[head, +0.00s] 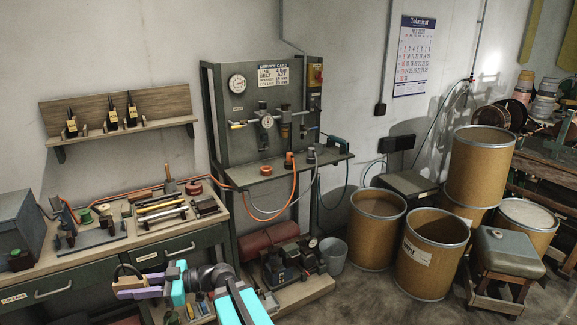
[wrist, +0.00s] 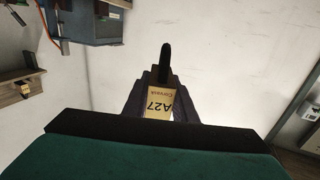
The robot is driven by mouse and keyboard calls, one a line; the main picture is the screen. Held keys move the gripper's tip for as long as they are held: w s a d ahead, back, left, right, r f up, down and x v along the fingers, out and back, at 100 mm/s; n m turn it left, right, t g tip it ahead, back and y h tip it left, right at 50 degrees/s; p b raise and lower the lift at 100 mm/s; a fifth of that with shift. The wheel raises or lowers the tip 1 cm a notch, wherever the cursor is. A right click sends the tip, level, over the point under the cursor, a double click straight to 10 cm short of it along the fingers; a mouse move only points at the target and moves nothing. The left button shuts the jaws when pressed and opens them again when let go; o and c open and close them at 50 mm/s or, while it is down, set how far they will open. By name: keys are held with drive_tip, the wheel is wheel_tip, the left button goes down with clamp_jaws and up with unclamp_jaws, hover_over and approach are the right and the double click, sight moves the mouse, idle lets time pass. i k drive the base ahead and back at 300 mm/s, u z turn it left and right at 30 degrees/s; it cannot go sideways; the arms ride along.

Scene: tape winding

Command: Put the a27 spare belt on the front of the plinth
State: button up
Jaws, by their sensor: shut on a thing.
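My gripper (head: 130,284) is at the lower left in the head view, in front of the workbench drawers. It is shut on the A27 spare belt, a dark loop (head: 126,271). The plinth (head: 302,304) is the low wooden base under the panel stand, right of my gripper. A compressor with a motor (head: 290,262) stands on it. The plinth's front strip looks bare; my arm hides its left part.
A wall shelf (head: 120,127) holds several yellow-labelled belts. The workbench (head: 110,255) carries tools, rods and a grey box. A service card (head: 273,74) on the panel names belt A27. A grey bucket (head: 332,254) and fibre drums (head: 376,228) stand right of the plinth.

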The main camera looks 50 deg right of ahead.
sight(297, 293)
drive_tip(key=z, duration=0.45)
drive_tip(key=i, duration=1.5)
